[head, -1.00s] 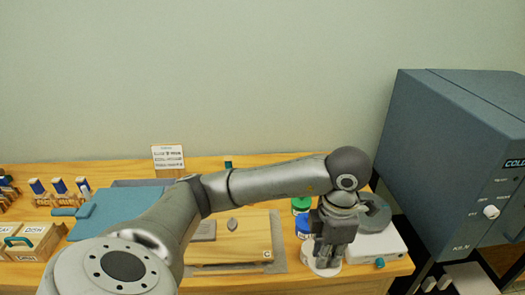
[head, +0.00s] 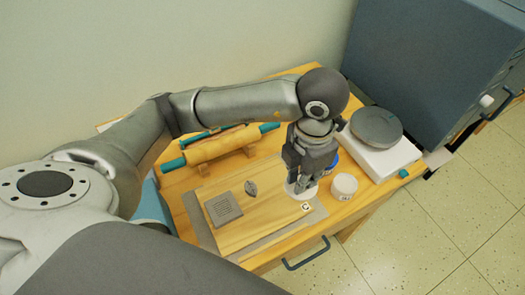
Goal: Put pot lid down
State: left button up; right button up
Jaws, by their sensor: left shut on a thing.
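My left gripper (head: 301,177) points down at the right end of the wooden board (head: 262,230). It is shut on a white, round pot lid (head: 304,192), mostly hidden under the fingers. The lid is low, at or just above the board's right edge; I cannot tell whether it touches. A small white pot (head: 344,188) stands upright just right of the gripper, apart from the lid. My right gripper is not in view.
A blue jar (head: 333,161) is partly hidden behind the gripper. A white wheel-like device with a grey disc (head: 377,127) stands at right. A textured square (head: 222,208) and leaf shape (head: 250,188) lie on the board. A rolling pin (head: 220,146) lies behind.

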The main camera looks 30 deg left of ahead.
pick_arm(q)
jog(key=w+a+f, duration=0.1)
jog(key=a, duration=0.1)
jog(key=w+a+f, duration=0.1)
jog(key=w+a, duration=0.1)
jog(key=w+a+f, duration=0.1)
jog(key=a, duration=0.2)
jog(key=shift+w+f, duration=0.2)
jog(key=shift+f, duration=0.15)
jog(key=a+f, duration=0.1)
jog(key=w+a+f+p, duration=0.1)
jog(key=a+f, duration=0.1)
jog(key=f, duration=0.1)
jog(key=shift+w, duration=0.4)
jog(key=shift+w+a+f, duration=0.25)
jog(key=shift+w+f, duration=0.05)
jog(key=shift+f, duration=0.25)
jog(key=f+p, duration=0.2)
jog(key=f, duration=0.1)
jog(key=shift+w+a, duration=0.15)
jog(key=shift+a, duration=0.15)
jog(key=shift+f, duration=0.45)
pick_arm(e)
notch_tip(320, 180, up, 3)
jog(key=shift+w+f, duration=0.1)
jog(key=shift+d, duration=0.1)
